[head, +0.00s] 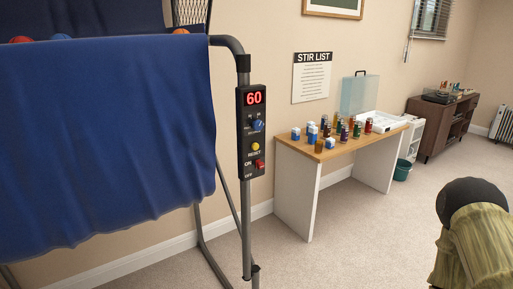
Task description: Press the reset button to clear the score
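A narrow black control panel (242,138) is fixed to the grey upright of a basketball arcade frame, left of centre. Its red display (253,98) at the top reads 60. Below is a blue control (257,125) with small lettering that I cannot read. A round yellow button (255,146) sits lower, with the word RESET just beneath it. A red switch (259,164) is under that, between the marks ON and OFF. Nothing covers the panel's face. My gripper is not in view.
A blue cloth (110,145) hangs from the frame at left, with balls above it. A wooden-topped table (345,149) carries several jars and small boxes behind the panel. A dark rounded form (473,200) fills the lower right. Carpet (340,250) is clear between.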

